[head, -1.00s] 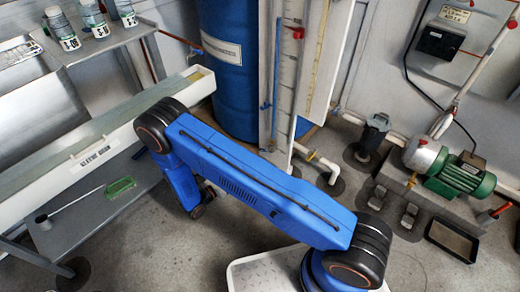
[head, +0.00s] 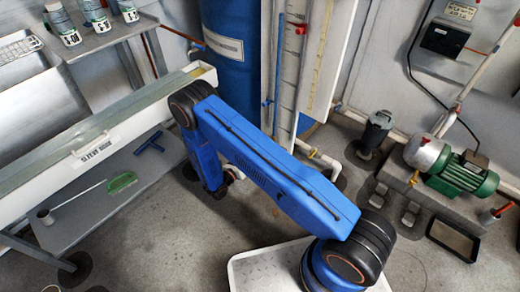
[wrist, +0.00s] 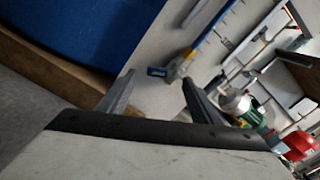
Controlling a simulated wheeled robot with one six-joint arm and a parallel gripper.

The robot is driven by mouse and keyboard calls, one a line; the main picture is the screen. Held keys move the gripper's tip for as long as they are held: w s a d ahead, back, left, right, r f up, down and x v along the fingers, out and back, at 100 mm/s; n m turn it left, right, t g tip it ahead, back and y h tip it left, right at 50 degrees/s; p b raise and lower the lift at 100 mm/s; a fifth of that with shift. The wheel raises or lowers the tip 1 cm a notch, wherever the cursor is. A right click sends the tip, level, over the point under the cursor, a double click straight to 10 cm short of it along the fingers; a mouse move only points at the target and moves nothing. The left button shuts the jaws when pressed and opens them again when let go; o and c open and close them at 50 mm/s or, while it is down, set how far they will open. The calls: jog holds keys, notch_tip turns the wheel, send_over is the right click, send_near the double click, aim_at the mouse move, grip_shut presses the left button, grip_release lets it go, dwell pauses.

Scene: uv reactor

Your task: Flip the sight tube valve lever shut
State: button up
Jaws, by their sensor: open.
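The sight tube (head: 277,60) is a thin blue-filled tube on a pale scale board against the wall. It also shows in the wrist view (wrist: 222,30), running down to a brass-coloured valve (wrist: 178,69). A short blue lever (wrist: 157,71) sticks out sideways to the left of that valve. My gripper (wrist: 158,82) is open and empty, with its two fingers pointing toward the board. The lever appears between the fingertips in the picture, seemingly beyond them; the exact distance is unclear.
A large blue drum (head: 228,60) stands close left of the board. A white trough (head: 85,157) runs along the left. A green pump (head: 463,175) and a dark floor fitting (head: 375,130) are at right. A pale pipe (head: 320,158) is low beside the board.

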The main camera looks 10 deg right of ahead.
jog(key=shift+x, duration=2.9)
jog(key=c, duration=1.1)
